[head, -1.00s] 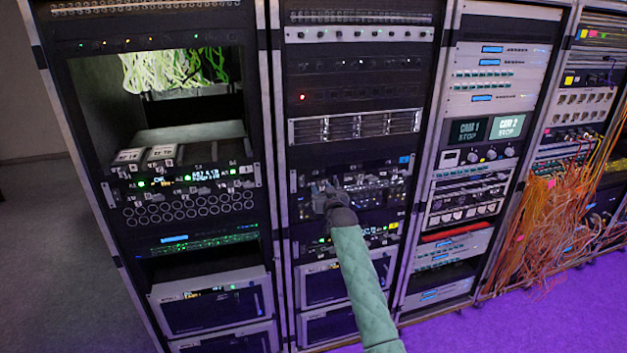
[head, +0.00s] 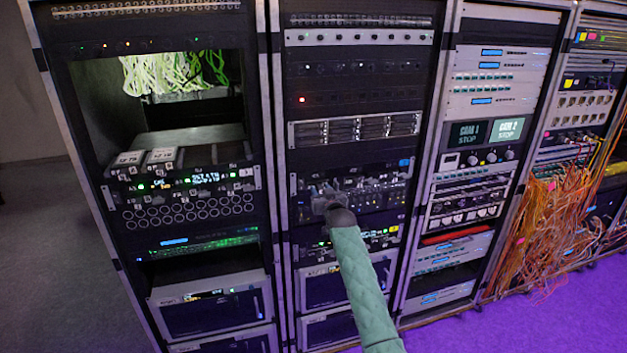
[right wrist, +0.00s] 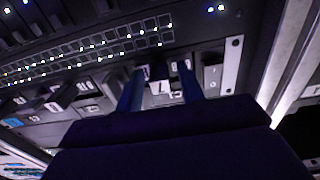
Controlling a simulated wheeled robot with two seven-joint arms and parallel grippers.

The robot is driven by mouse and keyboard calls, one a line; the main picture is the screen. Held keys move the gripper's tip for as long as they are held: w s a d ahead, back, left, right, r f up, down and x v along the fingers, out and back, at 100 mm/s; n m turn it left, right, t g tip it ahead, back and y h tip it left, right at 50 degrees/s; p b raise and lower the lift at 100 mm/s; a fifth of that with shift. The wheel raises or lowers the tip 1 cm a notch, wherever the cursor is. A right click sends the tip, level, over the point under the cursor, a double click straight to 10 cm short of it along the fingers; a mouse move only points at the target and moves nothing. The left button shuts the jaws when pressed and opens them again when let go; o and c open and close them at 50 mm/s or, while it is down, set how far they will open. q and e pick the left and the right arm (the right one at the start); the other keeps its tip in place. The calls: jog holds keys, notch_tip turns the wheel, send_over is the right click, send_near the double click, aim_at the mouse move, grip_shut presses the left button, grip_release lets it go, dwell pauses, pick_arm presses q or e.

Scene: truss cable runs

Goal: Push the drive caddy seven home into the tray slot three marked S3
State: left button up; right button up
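My right gripper (head: 322,188) is in front of a dark unit (head: 382,190) in the second rack from the left. In the right wrist view its two blue fingers (right wrist: 160,88) stand apart at the face of a panel. Small dark parts with white labels show between and beside the fingers; I cannot tell whether the fingers touch any. Several dark blocks with white labels (right wrist: 64,95) stick out of the panel to the left. I cannot read a seven or an S3 mark, so the caddy and its slot cannot be told apart. My left gripper is not in view.
In the left rack, two pale-labelled blocks (head: 160,156) sit at the front of an open bay under hanging green cables (head: 172,72). A silver drive unit (head: 355,129) is above my right gripper. Orange cables (head: 545,225) hang at the right. The purple floor is clear.

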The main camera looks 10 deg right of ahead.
grip_shut()
pick_arm(q)
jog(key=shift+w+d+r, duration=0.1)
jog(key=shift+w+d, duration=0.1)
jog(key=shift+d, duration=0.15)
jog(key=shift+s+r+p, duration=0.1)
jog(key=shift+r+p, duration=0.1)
jog(key=shift+p, duration=0.1)
pick_arm(e)
jog(key=shift+s+r, duration=0.1)
jog(key=shift+s, duration=0.35)
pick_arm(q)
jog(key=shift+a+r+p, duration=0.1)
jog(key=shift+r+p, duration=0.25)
pick_arm(e)
jog(key=shift+s, duration=0.6)
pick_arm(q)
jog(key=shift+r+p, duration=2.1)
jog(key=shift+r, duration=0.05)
pick_arm(e)
jog(key=s, duration=1)
jog(key=shift+d+r, duration=0.15)
jog(key=shift+d, duration=0.05)
